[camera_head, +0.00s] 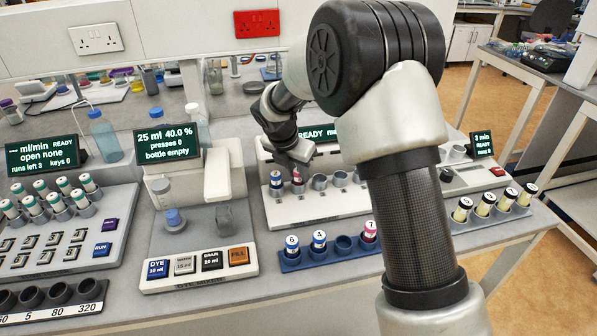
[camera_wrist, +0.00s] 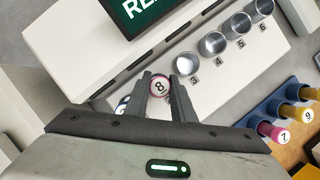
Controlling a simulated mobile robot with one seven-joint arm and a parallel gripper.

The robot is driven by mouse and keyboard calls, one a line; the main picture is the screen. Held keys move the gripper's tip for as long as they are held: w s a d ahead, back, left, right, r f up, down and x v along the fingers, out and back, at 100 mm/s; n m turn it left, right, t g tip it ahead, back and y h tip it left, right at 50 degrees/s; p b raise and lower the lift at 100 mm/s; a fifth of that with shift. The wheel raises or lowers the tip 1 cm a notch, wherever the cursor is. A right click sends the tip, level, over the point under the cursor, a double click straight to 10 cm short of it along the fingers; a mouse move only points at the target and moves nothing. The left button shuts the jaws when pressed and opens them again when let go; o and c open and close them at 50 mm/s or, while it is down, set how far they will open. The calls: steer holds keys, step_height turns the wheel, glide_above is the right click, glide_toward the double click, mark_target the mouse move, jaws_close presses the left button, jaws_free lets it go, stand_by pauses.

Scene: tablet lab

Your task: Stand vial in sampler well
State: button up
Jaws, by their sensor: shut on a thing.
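My gripper (camera_head: 291,158) is shut on a pink-banded vial (camera_head: 298,181) whose cap reads 8. In the wrist view the vial 8 (camera_wrist: 159,86) sits between both fingertips (camera_wrist: 165,90). It is upright at the second well position of the white sampler (camera_head: 330,208); how deep it stands there I cannot tell. A blue-banded vial (camera_head: 276,180) stands in the well to its left; it is mostly hidden by a finger in the wrist view. Empty metal wells run to the right, starting with well 3 (camera_wrist: 187,64).
A blue rack (camera_head: 330,254) in front holds vials 6 and 4, an empty hole and pink vial 7 (camera_wrist: 277,132). Several yellow vials (camera_head: 484,204) stand at right. The dye dispenser (camera_head: 205,268) is at left. My arm hides part of the sampler.

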steer(key=shift+s+f, duration=0.3)
steer(key=shift+f, duration=0.3)
steer(key=o, duration=1.1)
steer(key=shift+d+f, duration=0.1)
steer(key=w+p+v, duration=0.1)
steer(key=v, duration=1.7)
steer(key=shift+a+r, duration=0.3)
steer(key=shift+r, duration=0.2)
